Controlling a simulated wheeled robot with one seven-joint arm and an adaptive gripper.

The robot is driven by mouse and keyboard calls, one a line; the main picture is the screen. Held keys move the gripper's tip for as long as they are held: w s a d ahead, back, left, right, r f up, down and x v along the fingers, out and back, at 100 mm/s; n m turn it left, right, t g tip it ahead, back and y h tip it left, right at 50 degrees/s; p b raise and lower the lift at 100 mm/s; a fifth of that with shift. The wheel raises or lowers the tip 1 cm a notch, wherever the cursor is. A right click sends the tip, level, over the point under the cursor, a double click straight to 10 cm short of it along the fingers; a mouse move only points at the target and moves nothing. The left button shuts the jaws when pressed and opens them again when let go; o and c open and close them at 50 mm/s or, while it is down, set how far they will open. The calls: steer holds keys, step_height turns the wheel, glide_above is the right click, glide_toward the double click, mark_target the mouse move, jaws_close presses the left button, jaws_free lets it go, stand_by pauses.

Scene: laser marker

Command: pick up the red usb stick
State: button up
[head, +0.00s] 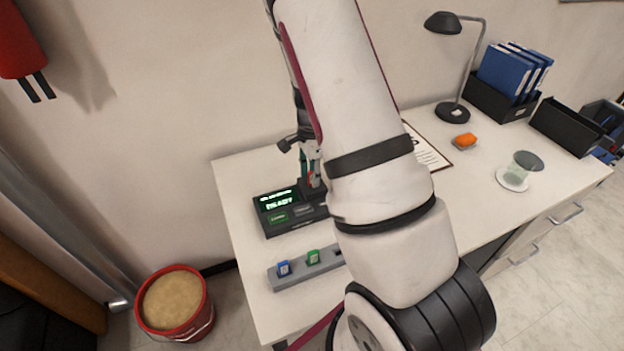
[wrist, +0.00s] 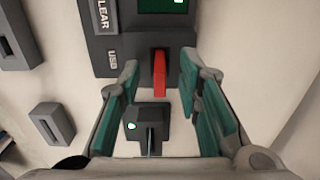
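The red usb stick (wrist: 159,72) stands out from the dark device's panel beside its "USB" label in the wrist view. My gripper (wrist: 168,78) is open, with one teal-padded finger on each side of the stick. A visible gap separates the stick from each finger. In the head view my arm hides most of the gripper and the stick. The dark marker device (head: 290,225), with a lit green screen, sits on the white desk (head: 245,185).
A grey rack (head: 292,278) in front of the device holds a blue stick (head: 283,268) and a green stick (head: 313,257). A small dark block with a green light (wrist: 152,125) sits below the red stick. A lamp (head: 453,111) and a glass (head: 525,165) stand farther right.

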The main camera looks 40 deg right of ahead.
steer(key=shift+c, duration=0.3)
jaws_close()
steer(key=shift+r, duration=0.15)
steer(key=shift+r, duration=0.6)
step_height(320, 180, up, 2)
steer(key=shift+r, duration=0.15)
steer(key=s+r, duration=0.1)
steer(key=s, duration=1.5)
steer(key=shift+a+r, duration=0.15)
steer(key=shift+a, duration=0.15)
steer(key=shift+r, duration=0.1)
